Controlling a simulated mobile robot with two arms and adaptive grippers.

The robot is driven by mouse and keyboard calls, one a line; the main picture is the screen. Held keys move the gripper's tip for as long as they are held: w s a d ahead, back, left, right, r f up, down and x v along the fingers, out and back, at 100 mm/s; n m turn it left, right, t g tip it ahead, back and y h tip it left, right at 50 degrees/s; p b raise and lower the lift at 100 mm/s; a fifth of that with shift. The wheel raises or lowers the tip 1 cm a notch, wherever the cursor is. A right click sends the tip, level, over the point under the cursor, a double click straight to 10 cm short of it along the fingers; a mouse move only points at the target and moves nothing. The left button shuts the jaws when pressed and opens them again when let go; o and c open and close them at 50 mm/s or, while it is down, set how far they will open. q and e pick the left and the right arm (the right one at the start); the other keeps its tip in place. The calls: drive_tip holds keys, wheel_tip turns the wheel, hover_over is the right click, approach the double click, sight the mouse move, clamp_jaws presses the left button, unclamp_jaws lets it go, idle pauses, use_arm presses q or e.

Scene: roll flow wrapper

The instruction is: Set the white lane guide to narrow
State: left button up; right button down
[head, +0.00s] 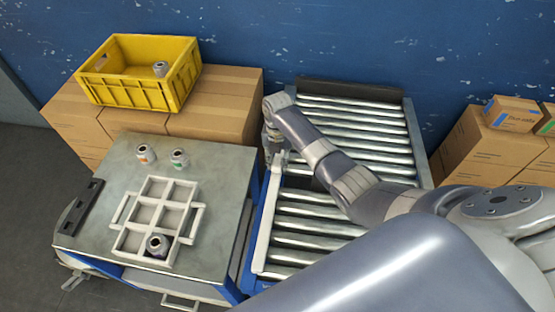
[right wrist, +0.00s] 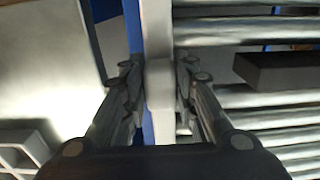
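The white lane guide (head: 264,220) is a long pale bar along the left side of the roller conveyor (head: 302,225). It also shows in the right wrist view (right wrist: 158,20), where a thicker block on it stands between the fingers. My right gripper (head: 275,150) is at the guide's far end, pointing down. In the right wrist view its two fingers (right wrist: 160,85) stand close against both sides of the block, with hardly any gap. It looks shut on the guide. My left gripper is not in view.
A metal table (head: 215,215) left of the conveyor holds a white divided tray (head: 143,215) with a can, plus two loose cans. A yellow crate (head: 125,90) sits on cardboard boxes behind. A dark block (right wrist: 275,72) lies across the rollers. More boxes stand at right.

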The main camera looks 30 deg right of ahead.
drive_tip(key=shift+s+d+r+p, duration=0.1)
drive_tip(key=shift+s+d+p, duration=0.7)
drive_tip(key=shift+d, duration=0.15)
drive_tip(key=shift+s+d+p, duration=0.65)
drive_tip(key=shift+d+p, duration=0.15)
drive_tip(key=shift+d, duration=0.3)
drive_tip(key=c, duration=1.3)
unclamp_jaws()
wheel_tip(320, 180, up, 12)
drive_tip(key=shift+f, duration=0.1)
drive_tip(key=shift+w, duration=0.1)
